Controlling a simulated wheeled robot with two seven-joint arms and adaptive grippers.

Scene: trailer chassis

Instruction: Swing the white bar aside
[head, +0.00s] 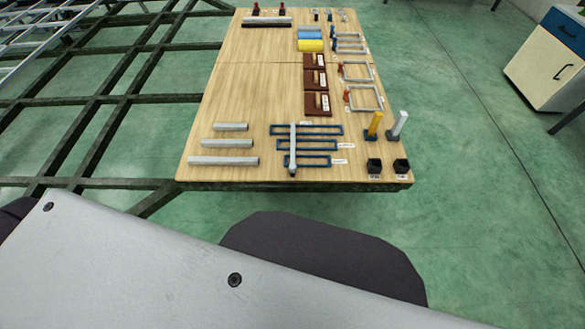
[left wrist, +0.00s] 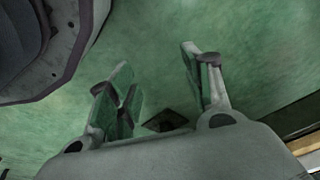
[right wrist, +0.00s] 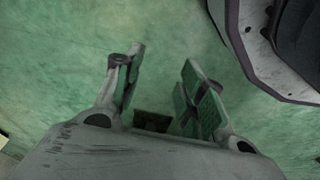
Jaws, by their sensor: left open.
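A thin white bar (head: 293,142) lies lengthwise across several blue rectangular frames (head: 318,162) near the front edge of the wooden table. A darker piece sits at its near end. My left gripper (left wrist: 158,68) shows only in the left wrist view, open and empty, with green floor behind its fingers. My right gripper (right wrist: 165,68) shows only in the right wrist view, its fingers apart and empty over green floor. Neither gripper shows in the head view, and both are away from the bar.
On the wooden table (head: 260,90), several grey bars (head: 223,160) lie left of the frames. A yellow post (head: 375,124), a white post (head: 398,124) and two black cups (head: 374,166) stand right. A dark chassis lattice (head: 110,104) extends left. A cabinet (head: 545,65) stands far right.

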